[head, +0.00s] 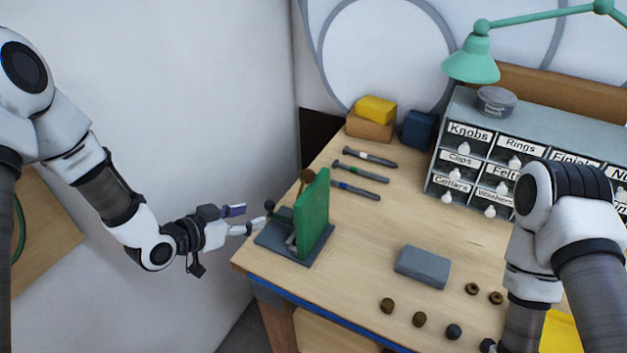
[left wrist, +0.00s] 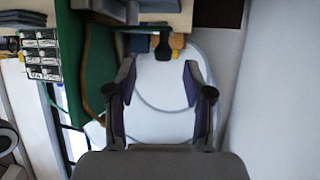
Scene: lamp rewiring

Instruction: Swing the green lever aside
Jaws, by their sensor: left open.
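A flat green panel (head: 313,213) stands upright on a dark grey base plate (head: 287,241) at the table's left corner. A dark ball-ended handle (head: 270,205) rises at the plate's left side. I cannot tell which part is the lever. My left gripper (head: 246,219) is open and empty just left of the handle, beyond the table edge. In the left wrist view, the handle (left wrist: 163,46) shows ahead between the spread fingers (left wrist: 160,98), apart from them. The green panel (left wrist: 97,65) is left of them there. My right gripper is out of view.
A grey block (head: 422,267) lies mid-table, with several small round knobs (head: 419,319) in front. Screwdrivers (head: 360,173) lie behind the panel. A labelled drawer cabinet (head: 460,160) and green lamp (head: 472,62) are at the back right. A white wall is on the left.

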